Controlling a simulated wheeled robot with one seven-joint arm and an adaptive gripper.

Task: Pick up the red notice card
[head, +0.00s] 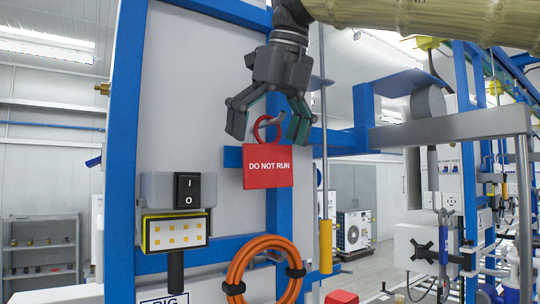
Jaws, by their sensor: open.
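The red notice card (268,174) reads "DO NOT RUN" in white letters. It hangs upright in front of the blue frame in the head view, below a red hook-shaped loop (258,128). My gripper (268,127) points down just above the card. Its two fingers are spread, one on each side of the loop as seen in the picture. Whether the fingers are level with the loop in depth, or touch it, I cannot tell. What the card hangs from is partly hidden by the gripper.
Left of the card, a grey box with a black I/O switch (187,190) sits above a panel of yellow lights (176,233). A coiled orange hose (264,268) hangs below. A blue upright (279,215) stands behind the card. A grey bracket (450,128) juts out at right.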

